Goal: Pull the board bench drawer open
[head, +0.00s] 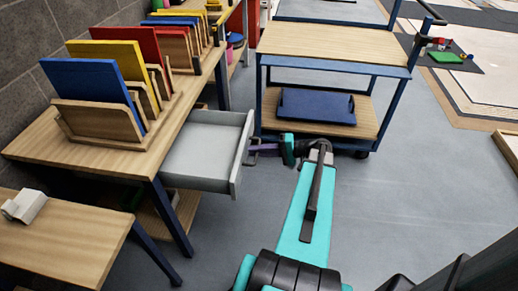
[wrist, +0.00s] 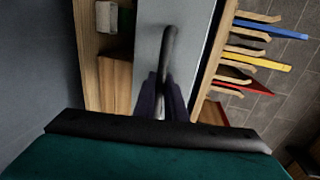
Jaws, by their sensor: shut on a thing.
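The board bench (head: 100,145) is a wooden table at the left with coloured boards in wooden racks on top. Its grey drawer (head: 205,145) stands out from under the bench top, and its inside looks empty. My gripper (head: 254,150) is at the drawer's front, shut on the handle. In the wrist view the dark bar handle (wrist: 169,60) runs up from between the fingers of my gripper (wrist: 162,98), across the grey drawer front (wrist: 147,45). The fingers hide the handle's lower part.
A blue-framed wooden cart (head: 335,45) with a dark blue box (head: 316,106) on its lower shelf stands just beyond my gripper. A lower wooden table (head: 60,235) is at the front left. Grey floor (head: 400,190) is clear to the right.

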